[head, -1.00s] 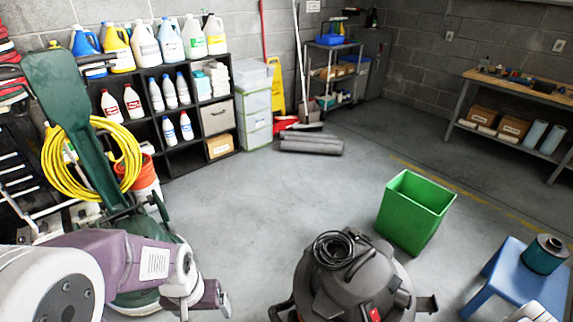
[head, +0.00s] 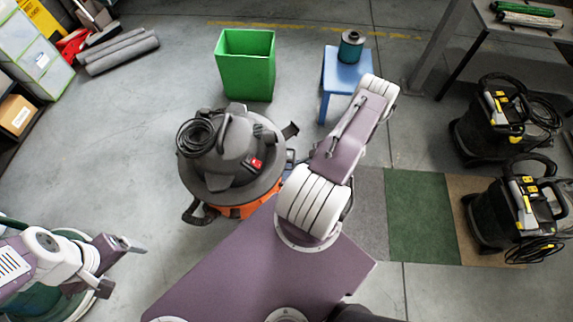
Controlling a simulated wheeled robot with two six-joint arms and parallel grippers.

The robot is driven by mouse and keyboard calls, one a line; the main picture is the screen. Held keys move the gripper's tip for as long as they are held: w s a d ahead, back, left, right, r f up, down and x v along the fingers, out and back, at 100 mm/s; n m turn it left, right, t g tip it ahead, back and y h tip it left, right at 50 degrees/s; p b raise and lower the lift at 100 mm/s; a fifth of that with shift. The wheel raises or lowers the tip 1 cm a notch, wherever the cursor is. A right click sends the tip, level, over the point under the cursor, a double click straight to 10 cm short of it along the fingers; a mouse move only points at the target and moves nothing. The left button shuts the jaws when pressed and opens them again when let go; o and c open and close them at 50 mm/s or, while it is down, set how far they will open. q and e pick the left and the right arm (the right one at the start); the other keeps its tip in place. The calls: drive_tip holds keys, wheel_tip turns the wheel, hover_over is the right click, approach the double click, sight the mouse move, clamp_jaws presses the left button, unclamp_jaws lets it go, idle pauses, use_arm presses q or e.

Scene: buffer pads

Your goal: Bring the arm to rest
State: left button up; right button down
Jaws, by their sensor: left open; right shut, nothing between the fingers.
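My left arm comes in at the lower left. Its gripper (head: 128,245) is open and empty, its small grey fingertips pointing right over the bare floor. My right arm (head: 352,125) rises from my purple body and reaches up the picture to a white joint beside the blue stool. The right gripper cannot be made out; the arm hides what lies beyond that joint.
A grey and orange vacuum (head: 235,160) stands close left of my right arm. Behind it are a green bin (head: 246,68) and a blue stool (head: 343,72) with a teal canister (head: 350,46). Two black machines (head: 507,118) stand at the right.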

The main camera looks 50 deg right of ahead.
drive_tip(key=shift+s+d+r, duration=0.2)
drive_tip(key=shift+s+d, duration=0.15)
drive_tip(key=shift+s, duration=0.1)
drive_tip(key=shift+s+d+r, duration=0.2)
drive_tip(key=shift+s+d, duration=0.15)
drive_tip(key=shift+s, duration=0.1)
